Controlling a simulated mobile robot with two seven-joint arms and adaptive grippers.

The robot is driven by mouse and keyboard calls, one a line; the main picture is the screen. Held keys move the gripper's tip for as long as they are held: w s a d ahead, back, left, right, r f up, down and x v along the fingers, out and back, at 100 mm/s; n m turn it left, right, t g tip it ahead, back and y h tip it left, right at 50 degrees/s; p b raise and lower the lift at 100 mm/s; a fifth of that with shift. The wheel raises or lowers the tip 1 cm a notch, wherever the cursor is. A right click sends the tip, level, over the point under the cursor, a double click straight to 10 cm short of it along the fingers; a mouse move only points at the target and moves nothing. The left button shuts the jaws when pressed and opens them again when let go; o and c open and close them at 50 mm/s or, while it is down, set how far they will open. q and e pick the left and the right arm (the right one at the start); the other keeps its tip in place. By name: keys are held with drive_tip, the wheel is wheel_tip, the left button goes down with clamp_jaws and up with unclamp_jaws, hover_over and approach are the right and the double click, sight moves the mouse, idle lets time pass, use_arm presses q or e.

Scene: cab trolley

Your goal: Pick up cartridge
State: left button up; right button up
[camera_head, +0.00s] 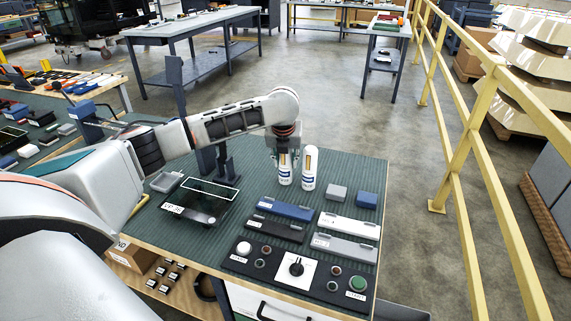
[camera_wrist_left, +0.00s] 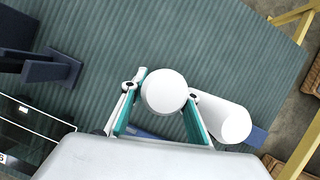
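Two white cartridges with blue bands stand upright on the green ribbed mat of the bench: the left cartridge (camera_head: 285,173) and the right cartridge (camera_head: 309,172). My left gripper (camera_head: 284,152) reaches down over the left cartridge, with its fingers beside the upper part. In the left wrist view the round white top of this cartridge (camera_wrist_left: 165,92) lies between the teal-padded fingers of the gripper (camera_wrist_left: 161,92), with a small gap on the left side. The other cartridge (camera_wrist_left: 225,120) shows just right of the right finger. My right gripper is not in view.
Grey and blue blocks (camera_head: 366,200) stand right of the cartridges. Flat modules (camera_head: 285,209) and a control panel with a knob (camera_head: 296,267) lie nearer. A dark glass panel (camera_head: 200,200) and dark stand (camera_head: 220,165) are left. A yellow railing (camera_head: 470,150) runs beyond the bench's right edge.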

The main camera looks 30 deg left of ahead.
use_arm(q)
clamp_jaws()
wheel_tip(320, 180, up, 20)
drive_tip(key=p, duration=0.3)
drive_tip(key=shift+p, duration=0.4)
